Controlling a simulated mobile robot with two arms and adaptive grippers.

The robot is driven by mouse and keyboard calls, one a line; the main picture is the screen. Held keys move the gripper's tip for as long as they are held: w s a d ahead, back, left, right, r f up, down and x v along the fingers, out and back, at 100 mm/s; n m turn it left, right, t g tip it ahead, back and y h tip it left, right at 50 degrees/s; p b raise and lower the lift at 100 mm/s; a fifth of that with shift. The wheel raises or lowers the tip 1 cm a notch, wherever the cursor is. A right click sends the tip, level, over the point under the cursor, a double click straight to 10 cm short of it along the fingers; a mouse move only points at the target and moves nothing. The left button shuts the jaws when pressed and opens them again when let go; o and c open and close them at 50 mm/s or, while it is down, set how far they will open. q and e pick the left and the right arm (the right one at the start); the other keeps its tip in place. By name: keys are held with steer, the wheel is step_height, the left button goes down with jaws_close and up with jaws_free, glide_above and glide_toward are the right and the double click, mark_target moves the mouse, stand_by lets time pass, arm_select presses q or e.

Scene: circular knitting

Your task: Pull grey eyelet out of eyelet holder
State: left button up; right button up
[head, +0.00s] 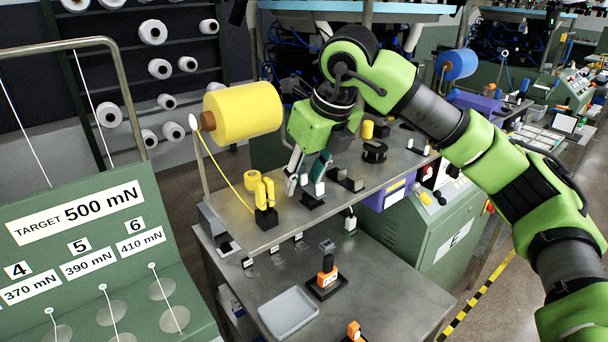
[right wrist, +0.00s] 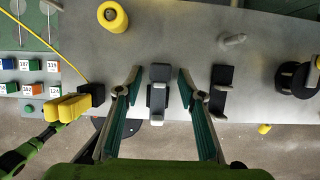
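The grey eyelet (right wrist: 157,98) stands in a dark holder (right wrist: 160,73) on the metal table, in the middle of the right wrist view. My right gripper (right wrist: 158,76) is open, with one teal-lined finger on each side of the eyelet and a visible gap to both. In the head view my right gripper (head: 306,186) points down over the dark holder base (head: 312,202), and its fingers hide most of the eyelet. A yellow two-pronged piece (head: 264,190) stands in a black holder (head: 267,218) to the left. My left gripper is not in view.
Another black holder (head: 347,182) with a pale peg and a black spool (head: 374,152) stand to the right. A yellow roll (head: 252,179) and a large yellow yarn cone (head: 243,110) are on the left. A grey tray (head: 288,312) lies on the lower table.

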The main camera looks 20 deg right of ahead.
steer(key=shift+c, duration=0.7)
steer(key=shift+s, duration=0.1)
jaws_close()
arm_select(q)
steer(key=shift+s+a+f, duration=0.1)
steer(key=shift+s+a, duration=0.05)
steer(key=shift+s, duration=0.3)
arm_select(e)
steer(key=shift+r, duration=0.1)
steer(key=shift+r, duration=0.55)
arm_select(q)
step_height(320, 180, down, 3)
steer(key=b, duration=0.2)
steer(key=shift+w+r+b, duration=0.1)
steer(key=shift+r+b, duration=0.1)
steer(key=shift+b, duration=0.15)
arm_select(e)
steer(key=s+a+r, duration=0.4)
steer(key=s+r, duration=0.1)
steer(key=r, duration=0.2)
steer(key=s+a+r, duration=0.5)
steer(key=r, duration=0.2)
steer(key=shift+s+r, duration=0.3)
steer(key=shift+r, duration=0.1)
